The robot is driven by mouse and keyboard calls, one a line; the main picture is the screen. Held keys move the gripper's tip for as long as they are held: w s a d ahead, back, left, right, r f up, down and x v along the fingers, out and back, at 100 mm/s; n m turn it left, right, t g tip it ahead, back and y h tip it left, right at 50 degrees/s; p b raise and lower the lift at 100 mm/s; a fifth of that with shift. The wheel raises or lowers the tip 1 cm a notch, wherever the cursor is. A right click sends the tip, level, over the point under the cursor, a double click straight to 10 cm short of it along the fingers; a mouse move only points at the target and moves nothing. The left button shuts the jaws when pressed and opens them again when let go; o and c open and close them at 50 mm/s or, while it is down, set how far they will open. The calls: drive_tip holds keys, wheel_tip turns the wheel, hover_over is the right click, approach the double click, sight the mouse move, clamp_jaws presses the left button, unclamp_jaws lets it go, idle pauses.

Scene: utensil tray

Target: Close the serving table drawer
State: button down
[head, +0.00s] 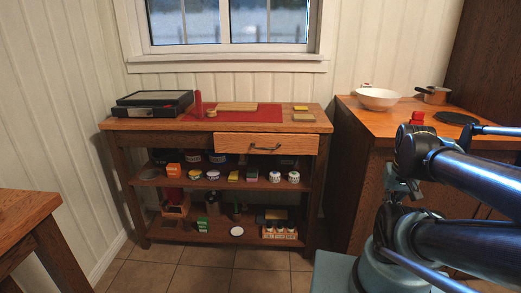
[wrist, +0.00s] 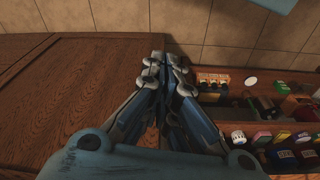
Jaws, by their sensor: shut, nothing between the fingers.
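The serving table (head: 120,124) stands against the far wall below the window in the head view. Its drawer (head: 230,144) is at the right under the tabletop, with a dark handle (head: 265,148) on its front. The drawer front sits forward of the table's frame, so it looks partly pulled out; how far is hard to tell. My gripper (wrist: 158,60) is shut and empty in the wrist view, pointing down toward the tiled floor. The drawer is not clearly visible in the wrist view. In the head view my arm is at the right, apart from the drawer.
A wooden counter (head: 362,128) with a white bowl (head: 378,98) stands right of the table. Lower shelves (head: 160,184) hold several jars and boxes; they also show at right in the wrist view. Another wooden table (head: 25,208) is at the near left. Tiled floor (head: 190,275) in front is clear.

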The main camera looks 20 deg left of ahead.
drive_tip(key=w+a+r+n, duration=0.6)
drive_tip(key=a+n, duration=0.2)
drive_tip(key=n, duration=0.2)
drive_tip(key=w+a+r+n, duration=0.6)
drive_tip(key=w+a+n, duration=0.1)
drive_tip(key=a+n, duration=0.25)
drive_tip(key=a+r+n+t, duration=0.2)
drive_tip(key=a+n, duration=1.6)
drive_tip(key=a, duration=1)
drive_tip(key=w+a+f, duration=0.1)
drive_tip(key=w+f, duration=0.5)
drive_tip(key=f, duration=0.4)
drive_tip(key=shift+w+a+y, duration=0.25)
drive_tip(key=shift+a+y, duration=0.05)
drive_tip(key=shift+a, duration=0.05)
